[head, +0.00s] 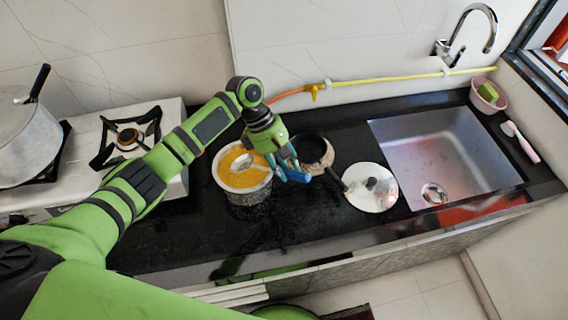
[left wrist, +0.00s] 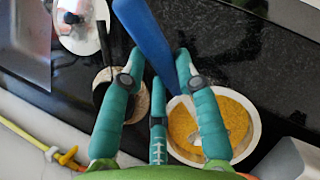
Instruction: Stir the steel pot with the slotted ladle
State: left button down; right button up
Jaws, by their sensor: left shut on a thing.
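The steel pot (head: 250,198) stands on the black counter in the head view, with a pale rim and orange-yellow contents. It also shows at the lower right in the left wrist view (left wrist: 254,140). My left gripper (head: 289,170) is just right of the pot, shut on the blue handle of the slotted ladle (head: 300,177). The blue handle rises between my fingers (left wrist: 160,72) in the left wrist view (left wrist: 146,38). The ladle's metal head rests in the yellow contents, partly hidden by my fingers in the wrist view. My right gripper is not in view.
A dark pan (head: 313,148) sits right of my gripper, with a white lid (head: 371,190) beside it. A sink (head: 440,150) lies farther right. A stove (head: 150,125) with a large pot (head: 25,140) is at left. The counter before the steel pot is clear.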

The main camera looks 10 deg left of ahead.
aim_at(298, 171)
pick_arm(q)
jog(key=shift+s+d+f+t+y, duration=0.2)
jog(key=shift+d+f+t+y, duration=0.25)
jog(key=shift+y, duration=0.45)
jog(key=shift+s+d+f+t+y, duration=0.2)
jog(key=shift+d+y, duration=0.4)
jog(key=shift+y, duration=0.3)
jog(key=shift+s+d+f+t+y, duration=0.15)
jog(key=shift+d+f+t+y, duration=0.3)
jog(key=shift+y, duration=0.45)
jog(key=shift+d+r, duration=0.1)
jog(key=shift+d, duration=0.05)
